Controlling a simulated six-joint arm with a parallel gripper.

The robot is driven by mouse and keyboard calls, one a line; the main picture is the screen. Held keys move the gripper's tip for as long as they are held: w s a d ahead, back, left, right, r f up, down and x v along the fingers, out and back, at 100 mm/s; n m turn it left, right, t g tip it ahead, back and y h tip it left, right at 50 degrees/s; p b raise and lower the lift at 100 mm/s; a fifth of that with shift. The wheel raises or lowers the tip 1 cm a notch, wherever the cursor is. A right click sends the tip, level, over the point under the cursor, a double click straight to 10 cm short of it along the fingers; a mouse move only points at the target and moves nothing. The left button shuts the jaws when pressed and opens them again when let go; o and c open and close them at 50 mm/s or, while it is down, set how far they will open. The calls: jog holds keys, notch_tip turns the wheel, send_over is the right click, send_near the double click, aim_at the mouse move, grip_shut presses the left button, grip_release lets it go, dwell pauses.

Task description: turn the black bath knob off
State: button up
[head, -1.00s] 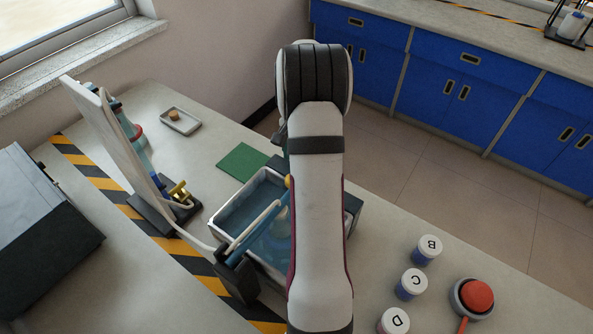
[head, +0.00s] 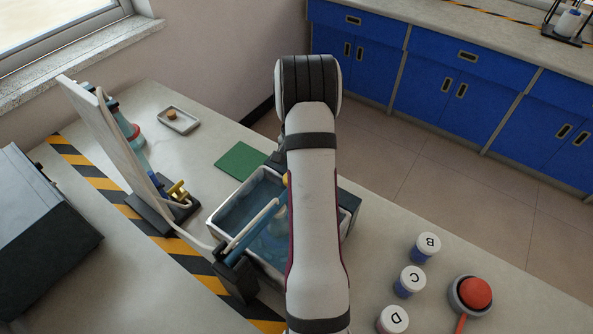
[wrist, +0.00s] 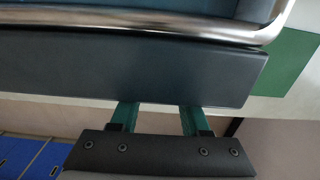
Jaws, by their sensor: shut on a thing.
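The water bath (head: 232,190) is a white-rimmed tub of blue water, partly behind my arm in the head view. Its dark control box (head: 349,200) shows at the right of my arm. In the wrist view the box's dark panel (wrist: 120,70) lies below a shiny metal rim (wrist: 150,32). My gripper (wrist: 158,108) has two green fingers reaching to the panel's lower edge, their tips hidden beyond it. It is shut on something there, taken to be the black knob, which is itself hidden.
A green mat (head: 243,162) and a small tray (head: 179,120) lie beyond the bath. An upright white board (head: 105,140) with glassware stands at left. Lidded jars (head: 409,281) and a red button (head: 474,293) are at right.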

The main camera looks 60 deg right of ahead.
grip_shut()
jog(key=shift+s+t, duration=0.15)
jog(key=shift+t, duration=0.95)
jog(key=shift+s+t, duration=0.1)
jog(key=shift+t, duration=1)
jog(key=o, duration=0.9)
grip_release()
jog(key=v, duration=1.5)
jog(key=shift+s+r, duration=0.2)
jog(key=shift+r, duration=0.1)
